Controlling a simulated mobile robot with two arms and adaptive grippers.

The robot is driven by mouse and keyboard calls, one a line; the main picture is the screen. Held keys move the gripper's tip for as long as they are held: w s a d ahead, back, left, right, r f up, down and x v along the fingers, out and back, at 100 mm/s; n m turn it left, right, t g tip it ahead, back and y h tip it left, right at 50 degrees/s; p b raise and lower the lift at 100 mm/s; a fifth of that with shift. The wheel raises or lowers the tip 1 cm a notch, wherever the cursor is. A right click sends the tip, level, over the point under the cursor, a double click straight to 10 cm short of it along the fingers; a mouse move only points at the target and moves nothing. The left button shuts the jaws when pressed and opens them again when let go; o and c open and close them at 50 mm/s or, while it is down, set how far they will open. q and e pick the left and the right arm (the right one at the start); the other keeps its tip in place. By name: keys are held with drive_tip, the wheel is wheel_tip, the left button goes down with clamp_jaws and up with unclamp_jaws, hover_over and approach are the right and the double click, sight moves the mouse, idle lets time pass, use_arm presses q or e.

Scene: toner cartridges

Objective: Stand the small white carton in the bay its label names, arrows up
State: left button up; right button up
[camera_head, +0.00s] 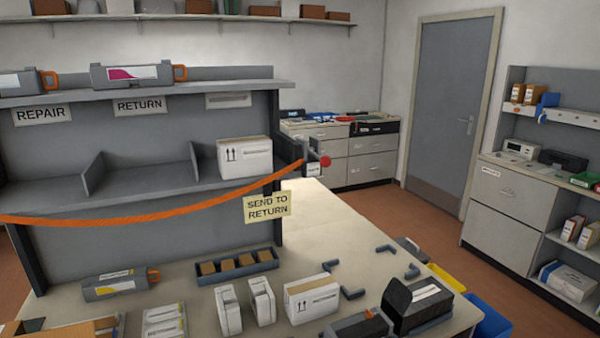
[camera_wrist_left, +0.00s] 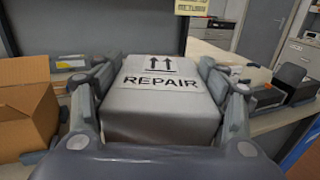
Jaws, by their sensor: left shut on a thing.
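The small white carton (camera_wrist_left: 160,110) is between the fingers of my left gripper (camera_wrist_left: 159,68) in the left wrist view. Its visible face reads REPAIR, with two arrows pointing to the top of that picture. My left gripper is shut on it; neither shows in the head view. The middle shelf has bays split by upright dividers (camera_head: 94,173). Signs above read REPAIR (camera_head: 42,114) and RETURN (camera_head: 139,105); a third sign (camera_head: 228,100) is too small to read. The REPAIR and RETURN bays look empty. My right gripper is not in view.
An orange strap (camera_head: 170,211) crosses in front of the bays. A yellow SEND TO RETURN sign (camera_head: 266,207) hangs at its right part. Another white carton (camera_head: 245,157) stands in the right bay. More white cartons (camera_head: 312,298), a toner cartridge (camera_head: 121,284) and a divided tray (camera_head: 237,265) occupy the table.

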use_arm(q)
drive_tip(key=shift+m+h, duration=0.3)
drive_tip(key=shift+h, duration=0.3)
drive_tip(key=s, duration=0.1)
drive_tip(key=s+f+b, duration=0.1)
drive_tip(key=s+d+b, duration=0.1)
drive_tip(key=shift+s+d+f, duration=0.1)
drive_tip(key=shift+s+f, duration=0.2)
drive_tip(key=shift+s, duration=0.05)
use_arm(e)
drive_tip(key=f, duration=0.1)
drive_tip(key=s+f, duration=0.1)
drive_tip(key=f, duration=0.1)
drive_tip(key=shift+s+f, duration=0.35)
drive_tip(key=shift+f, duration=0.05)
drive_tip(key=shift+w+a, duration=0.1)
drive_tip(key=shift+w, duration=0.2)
